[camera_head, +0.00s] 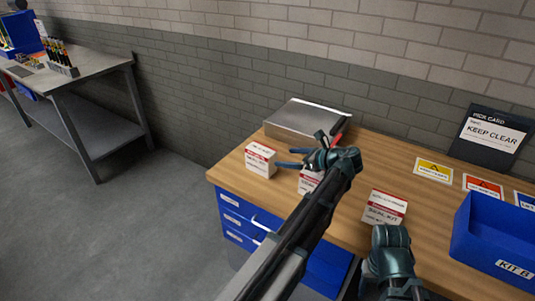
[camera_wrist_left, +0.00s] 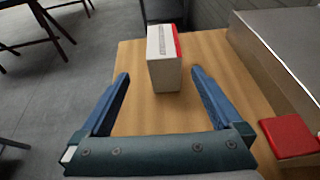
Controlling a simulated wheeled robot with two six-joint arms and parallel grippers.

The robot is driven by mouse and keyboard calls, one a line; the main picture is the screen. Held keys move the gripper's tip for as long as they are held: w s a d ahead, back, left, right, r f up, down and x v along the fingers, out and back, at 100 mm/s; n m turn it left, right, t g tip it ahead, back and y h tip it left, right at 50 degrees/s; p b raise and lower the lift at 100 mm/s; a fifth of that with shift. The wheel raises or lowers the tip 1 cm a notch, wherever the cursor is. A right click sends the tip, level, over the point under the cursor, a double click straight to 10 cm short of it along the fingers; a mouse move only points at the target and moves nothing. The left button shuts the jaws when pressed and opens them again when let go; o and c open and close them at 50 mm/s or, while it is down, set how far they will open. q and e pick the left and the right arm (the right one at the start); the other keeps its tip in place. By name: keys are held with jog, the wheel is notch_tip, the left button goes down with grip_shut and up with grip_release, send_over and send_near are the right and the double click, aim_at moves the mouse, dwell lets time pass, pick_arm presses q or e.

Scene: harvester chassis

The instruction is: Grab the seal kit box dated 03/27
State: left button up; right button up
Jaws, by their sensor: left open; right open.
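Three white seal kit boxes with red bands stand on the wooden bench: a left one (camera_head: 260,161), a middle one (camera_head: 309,182) partly hidden by my left arm, and a right one (camera_head: 385,207). Their dates are too small to read. My left gripper (camera_head: 283,158) is open and empty, its blue fingers toward the left box. In the left wrist view that box (camera_wrist_left: 164,58) stands upright just ahead of the open fingers (camera_wrist_left: 160,76), between their lines. My right gripper (camera_head: 391,243) is near the right box; its fingers are hidden.
A grey metal case (camera_head: 300,116) sits at the back of the bench. A blue bin (camera_head: 495,240) and several label cards (camera_head: 433,171) are on the right, with a black sign (camera_head: 488,138) behind. A red piece (camera_wrist_left: 290,135) shows right of the fingers.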

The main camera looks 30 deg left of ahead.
aim_at(273, 155)
pick_arm(q)
jog(key=b+x, duration=0.1)
jog(key=x, duration=0.1)
jog(key=b+x, duration=0.1)
jog(key=x, duration=0.2)
jog(key=b+x, duration=0.1)
jog(key=x, duration=0.2)
jog(key=shift+w+a, duration=0.15)
jog(key=shift+w, duration=0.25)
pick_arm(e)
jog(key=f, duration=0.3)
jog(key=shift+w, duration=0.35)
pick_arm(q)
jog(key=shift+f, duration=0.1)
pick_arm(e)
jog(key=shift+f, duration=0.1)
pick_arm(q)
jog(key=b+x, duration=0.2)
jog(key=x, duration=0.3)
jog(key=shift+a+f, duration=0.1)
jog(key=shift+a, duration=0.15)
pick_arm(e)
notch_tip(273, 155, down, 2)
pick_arm(q)
jog(key=c, duration=1.5)
notch_tip(273, 155, up, 10)
jog(key=p, duration=0.9)
jog(key=shift+p, duration=0.4)
pick_arm(e)
notch_tip(273, 155, up, 10)
